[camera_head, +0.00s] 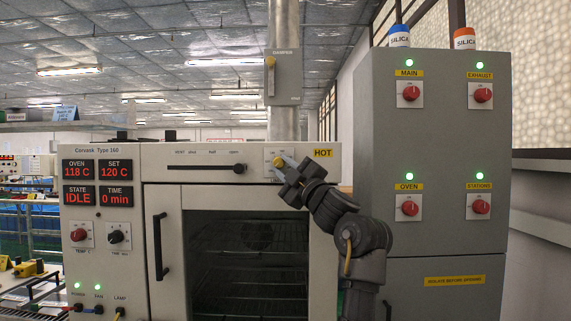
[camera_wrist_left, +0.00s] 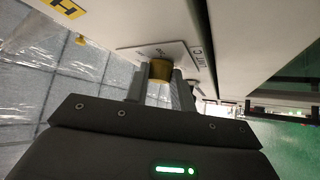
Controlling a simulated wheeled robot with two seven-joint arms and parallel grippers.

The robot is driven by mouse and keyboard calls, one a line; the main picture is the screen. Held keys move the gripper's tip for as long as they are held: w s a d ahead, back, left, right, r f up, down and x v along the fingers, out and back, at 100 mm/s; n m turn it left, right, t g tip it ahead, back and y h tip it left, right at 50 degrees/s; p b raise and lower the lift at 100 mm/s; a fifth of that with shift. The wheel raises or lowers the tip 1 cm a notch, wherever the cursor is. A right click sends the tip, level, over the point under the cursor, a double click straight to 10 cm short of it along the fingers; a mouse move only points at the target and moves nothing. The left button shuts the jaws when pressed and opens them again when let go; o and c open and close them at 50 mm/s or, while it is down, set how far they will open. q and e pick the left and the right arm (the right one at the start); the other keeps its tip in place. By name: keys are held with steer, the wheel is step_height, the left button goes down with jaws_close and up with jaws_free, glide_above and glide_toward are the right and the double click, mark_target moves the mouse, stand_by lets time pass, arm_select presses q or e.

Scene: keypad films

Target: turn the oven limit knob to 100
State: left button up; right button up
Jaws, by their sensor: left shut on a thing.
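The plate's scale is mostly covered or too small to read, so I cannot tell the knob's setting. My right gripper is not in view.
The oven panel (camera_head: 97,183) reads OVEN 118 C, SET 120 C, STATE IDLE, TIME 0 min. A black slider (camera_head: 239,169) is left of the knob. The oven door handle (camera_head: 159,246) stands out below. A grey cabinet (camera_head: 440,135) with red switches stands at the right.

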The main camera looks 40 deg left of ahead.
arm_select(q)
steer(key=shift+r+n, duration=0.3)
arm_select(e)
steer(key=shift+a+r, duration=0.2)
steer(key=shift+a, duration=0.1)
arm_select(q)
steer(key=o, duration=1)
steer(key=shift+s+f, duration=0.1)
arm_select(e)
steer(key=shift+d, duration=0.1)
arm_select(q)
steer(key=shift+d+f, duration=0.35)
steer(key=b+v, duration=0.3)
steer(key=v, duration=0.7)
steer(key=shift+r, duration=0.25)
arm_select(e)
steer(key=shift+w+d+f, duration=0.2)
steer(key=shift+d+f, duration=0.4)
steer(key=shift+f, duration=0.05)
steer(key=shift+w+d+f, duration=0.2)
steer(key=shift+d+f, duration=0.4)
